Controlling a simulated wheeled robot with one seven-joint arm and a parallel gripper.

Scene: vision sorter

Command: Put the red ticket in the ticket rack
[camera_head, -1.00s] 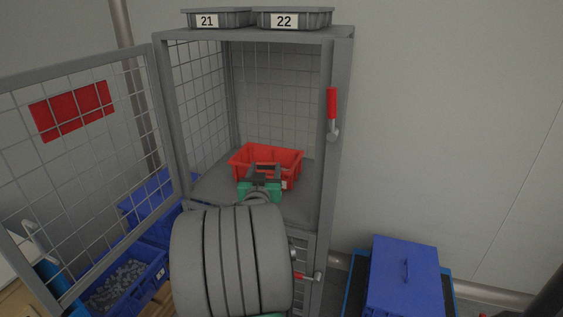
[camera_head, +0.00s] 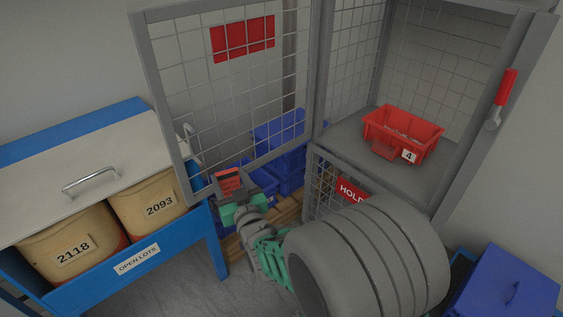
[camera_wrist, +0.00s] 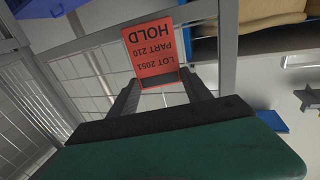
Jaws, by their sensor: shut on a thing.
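The red ticket (camera_head: 229,180) is held upright between the fingers of my gripper (camera_head: 235,195), in front of the lower part of the open mesh door. In the wrist view the ticket (camera_wrist: 151,52) reads HOLD, PART 210, LOT 2051, upside down. The gripper's dark fingers (camera_wrist: 160,92) are shut on its near end. I cannot make out a ticket rack for certain in either view.
The mesh door (camera_head: 240,100) stands open, close by the gripper. The cage holds a red bin (camera_head: 402,135) marked 4. A blue bench (camera_head: 160,245) labelled OPEN LOTS holds tan drums (camera_head: 150,208) at left. Blue bins (camera_head: 283,145) stand behind the door.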

